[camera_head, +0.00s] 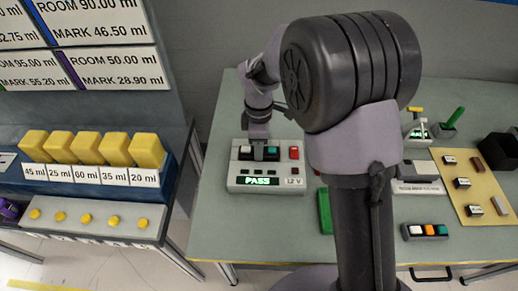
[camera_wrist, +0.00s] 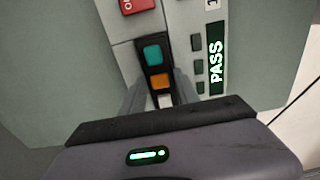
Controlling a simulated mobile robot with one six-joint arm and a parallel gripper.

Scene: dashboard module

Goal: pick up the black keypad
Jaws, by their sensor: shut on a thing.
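The black keypad, with teal, orange and white keys, sits in the grey tester. It shows in the wrist view (camera_wrist: 152,54) and, partly hidden by my gripper, in the head view (camera_head: 272,153). My gripper (camera_head: 258,150) points down over it. In the wrist view my gripper's fingers (camera_wrist: 159,92) are shut on the keypad's sides, near the orange and white keys. The tester (camera_head: 238,182) shows a lit green PASS on its display, which also shows in the wrist view (camera_wrist: 215,55). I cannot tell any gap under the keypad.
A red button (camera_head: 294,153) is at the tester's right. A green block (camera_head: 325,211) lies beside my arm. A second keypad-like unit (camera_head: 425,231) and a yellow board (camera_head: 475,190) with small parts lie at the right. A stand with yellow cubes (camera_head: 90,147) is left, across a gap.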

